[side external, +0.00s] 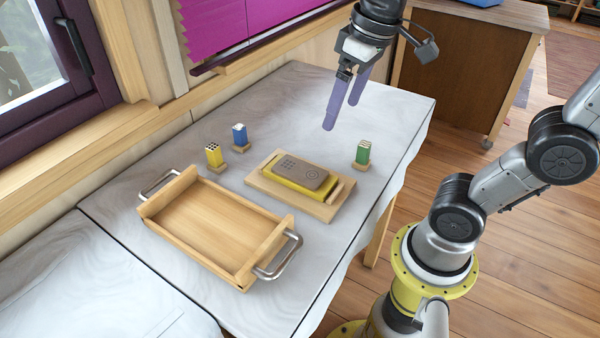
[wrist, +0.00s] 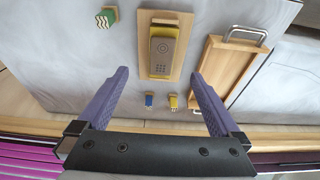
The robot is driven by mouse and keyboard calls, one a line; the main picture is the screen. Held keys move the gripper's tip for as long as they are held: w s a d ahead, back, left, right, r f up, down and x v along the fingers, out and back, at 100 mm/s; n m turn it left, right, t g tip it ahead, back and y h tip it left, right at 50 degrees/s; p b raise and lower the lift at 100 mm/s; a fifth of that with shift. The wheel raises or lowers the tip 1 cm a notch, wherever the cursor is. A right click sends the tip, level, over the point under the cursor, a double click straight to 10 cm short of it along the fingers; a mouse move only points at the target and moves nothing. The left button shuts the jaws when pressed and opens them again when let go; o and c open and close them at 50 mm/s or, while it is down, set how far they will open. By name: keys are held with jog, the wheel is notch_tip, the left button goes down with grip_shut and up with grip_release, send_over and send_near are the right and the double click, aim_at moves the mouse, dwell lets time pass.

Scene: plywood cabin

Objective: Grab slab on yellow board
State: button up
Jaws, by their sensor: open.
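A brown-grey slab (side external: 301,172) with small holes and a ring mark lies flat on a yellow board (side external: 290,187). The yellow board rests on a wooden base (side external: 262,184) with raised end pieces. In the wrist view the slab (wrist: 162,52) is at upper centre, with the yellow board (wrist: 168,28) showing at its far end and the wooden base (wrist: 180,66) around it. My gripper (side external: 341,116) is open and empty, with purple fingers, in the air above and behind the slab. In the wrist view my gripper (wrist: 162,82) spans the picture below the slab.
A wooden tray (side external: 215,225) with metal handles stands empty at the front left. Small blocks stand on the table: green (side external: 362,153) right of the base, blue (side external: 240,136) and yellow (side external: 214,156) near the wall. The white-covered table (side external: 310,95) is clear at the back.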

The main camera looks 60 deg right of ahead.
jog(key=w+f+g, duration=0.2)
jog(key=w, duration=0.6)
send_over(300, 169)
jog(key=shift+g, duration=0.3)
jog(key=f, duration=0.9)
jog(key=shift+s+d+f, duration=0.1)
jog(key=shift+s+f, duration=0.15)
jog(key=shift+f, duration=0.05)
jog(key=shift+w+f, duration=0.15)
jog(key=shift+f, duration=1.25)
jog(key=shift+w+f, duration=0.1)
jog(key=shift+f, duration=1.25)
jog(key=c, duration=1.5)
jog(key=shift+r, duration=0.1)
